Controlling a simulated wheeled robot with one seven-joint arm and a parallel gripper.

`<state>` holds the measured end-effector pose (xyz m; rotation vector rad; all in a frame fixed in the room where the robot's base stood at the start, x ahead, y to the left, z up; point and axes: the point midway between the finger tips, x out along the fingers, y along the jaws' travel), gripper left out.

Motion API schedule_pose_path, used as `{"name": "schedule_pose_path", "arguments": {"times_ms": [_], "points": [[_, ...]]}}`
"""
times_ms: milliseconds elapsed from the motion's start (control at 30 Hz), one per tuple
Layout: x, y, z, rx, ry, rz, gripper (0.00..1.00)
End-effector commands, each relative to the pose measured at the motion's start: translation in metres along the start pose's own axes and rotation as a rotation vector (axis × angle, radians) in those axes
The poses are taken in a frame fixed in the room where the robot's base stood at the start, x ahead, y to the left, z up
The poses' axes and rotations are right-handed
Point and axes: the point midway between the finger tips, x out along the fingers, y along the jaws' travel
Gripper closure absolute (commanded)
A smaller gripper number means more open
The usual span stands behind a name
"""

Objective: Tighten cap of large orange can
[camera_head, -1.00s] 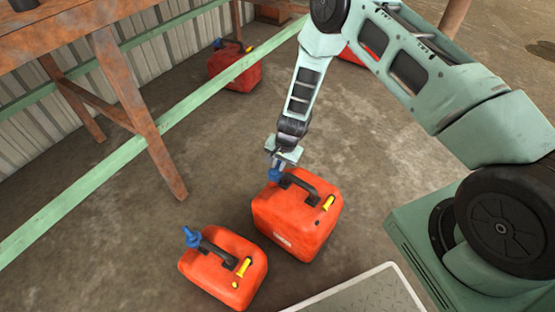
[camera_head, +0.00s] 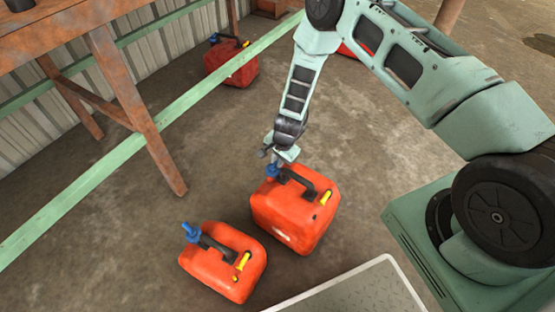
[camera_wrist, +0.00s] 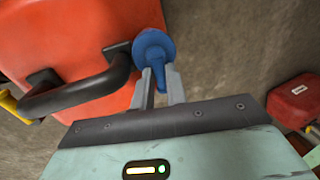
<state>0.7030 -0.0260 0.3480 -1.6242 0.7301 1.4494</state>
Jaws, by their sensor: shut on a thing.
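The large orange can (camera_head: 290,215) stands upright on the dirt floor, with a black handle and a yellow spout on top. Its blue cap (camera_head: 272,171) is at the can's far left corner. My gripper (camera_head: 276,163) reaches down from above and is shut on the blue cap. In the wrist view, the two grey fingers of my gripper (camera_wrist: 161,92) sit on either side of the blue cap (camera_wrist: 153,48), beside the can's handle (camera_wrist: 75,95).
A smaller orange can (camera_head: 225,268) with its own blue cap stands close on the left. Another red can (camera_head: 232,65) stands at the back by the green rail (camera_head: 150,125). A rusty table leg (camera_head: 140,115) is at left. A metal plate (camera_head: 365,290) is in front.

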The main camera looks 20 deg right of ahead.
Motion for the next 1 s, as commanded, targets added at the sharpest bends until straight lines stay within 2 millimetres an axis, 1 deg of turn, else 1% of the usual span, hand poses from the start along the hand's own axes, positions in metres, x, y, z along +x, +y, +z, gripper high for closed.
{"name": "schedule_pose_path", "arguments": {"times_ms": [33, 67, 100, 367, 467, 567, 1000], "points": [[0.000, 0.001, 0.001, 0.001, -0.002, 0.002, 0.78], [0.000, 0.001, 0.001, 0.001, -0.002, 0.002, 0.69], [0.000, 0.001, 0.001, 0.001, -0.002, 0.002, 0.64], [0.001, 0.001, 0.001, -0.008, -0.004, 0.002, 0.64], [0.003, 0.000, 0.000, -0.059, -0.013, 0.001, 0.64], [0.005, -0.002, -0.001, -0.169, -0.034, 0.000, 0.64], [0.010, -0.017, 0.004, -0.928, -0.183, -0.001, 0.64]]}}
